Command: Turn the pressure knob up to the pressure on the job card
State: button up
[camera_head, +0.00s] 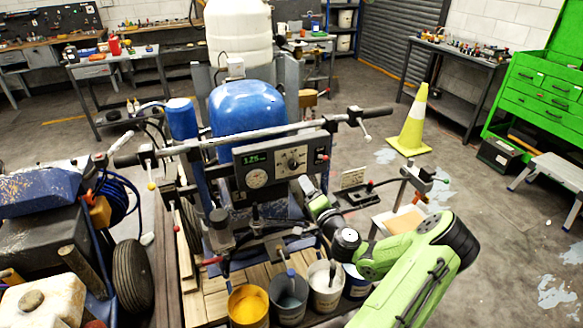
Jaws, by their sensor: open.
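The line striper's dark control panel (278,176) hangs below the handlebar in the middle of the view. It carries a green digital display (253,159), too small to read surely, a round white gauge (257,179) and the pressure knob (292,160) on a pale dial. My gripper (304,186) is open, just below and slightly right of the knob in the picture. It appears apart from the knob, and its fingertips are hard to make out. A small pale card with print (353,178) shows right of the panel; I cannot read it or tell whether it is the job card.
The handlebar (230,139) crosses above the panel. A blue tank (247,107) stands behind it. Several paint buckets, one with yellow paint (248,305), stand below. A yellow cone (409,122) stands on open floor at right, near a green tool cabinet (541,88).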

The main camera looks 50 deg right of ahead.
aim_at(294, 167)
jog(key=p+x, duration=0.2)
jog(key=x, duration=0.8)
jog(key=shift+w+d+r, duration=0.1)
jog(key=shift+w, duration=0.2)
jog(key=c, duration=1)
jog(key=shift+m, duration=0.4)
jog(key=shift+c, duration=0.2)
jog(key=o, duration=1)
jog(key=shift+o, duration=0.2)
jog(key=shift+s, duration=0.1)
